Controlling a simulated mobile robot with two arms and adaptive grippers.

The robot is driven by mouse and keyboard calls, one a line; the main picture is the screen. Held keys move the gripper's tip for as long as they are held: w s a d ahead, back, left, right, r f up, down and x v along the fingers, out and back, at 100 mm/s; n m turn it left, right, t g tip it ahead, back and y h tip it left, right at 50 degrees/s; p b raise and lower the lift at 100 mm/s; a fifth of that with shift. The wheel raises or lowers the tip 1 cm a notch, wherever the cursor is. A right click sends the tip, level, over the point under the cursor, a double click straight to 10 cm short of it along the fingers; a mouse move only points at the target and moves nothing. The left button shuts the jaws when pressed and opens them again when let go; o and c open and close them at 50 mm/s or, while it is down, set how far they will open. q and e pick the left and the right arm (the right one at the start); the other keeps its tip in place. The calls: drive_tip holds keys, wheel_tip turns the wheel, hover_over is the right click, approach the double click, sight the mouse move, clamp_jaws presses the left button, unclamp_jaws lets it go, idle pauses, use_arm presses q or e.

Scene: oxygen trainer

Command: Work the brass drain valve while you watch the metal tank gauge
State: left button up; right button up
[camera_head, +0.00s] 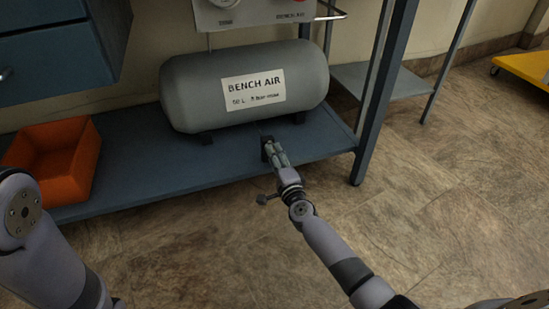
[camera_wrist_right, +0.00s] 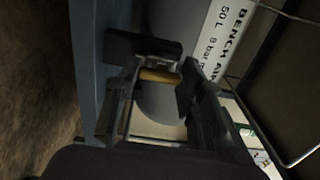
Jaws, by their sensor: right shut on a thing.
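The grey tank (camera_head: 250,112) lies on its side on the blue lower shelf of a bench, with a white BENCH AIR label. My right gripper (camera_head: 272,152) is at the tank's lower front, by the shelf's front edge. In the right wrist view, a yellow brass piece (camera_wrist_right: 158,76), the drain valve, lies between the fingers of my right gripper (camera_wrist_right: 163,72), which is shut on it. In the head view the gripper hides the valve. Only the lower edge of a gauge (camera_head: 222,2) shows at the top, so its reading cannot be seen. My left gripper is out of view.
An orange bin (camera_head: 56,160) stands on the shelf at the left. A blue drawer cabinet (camera_head: 60,55) is above it. A blue bench leg (camera_head: 376,110) stands right of the tank. A grey panel (camera_head: 255,14) is above the tank.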

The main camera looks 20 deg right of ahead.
drive_tip(key=o, duration=1.2)
drive_tip(key=shift+c, duration=0.2)
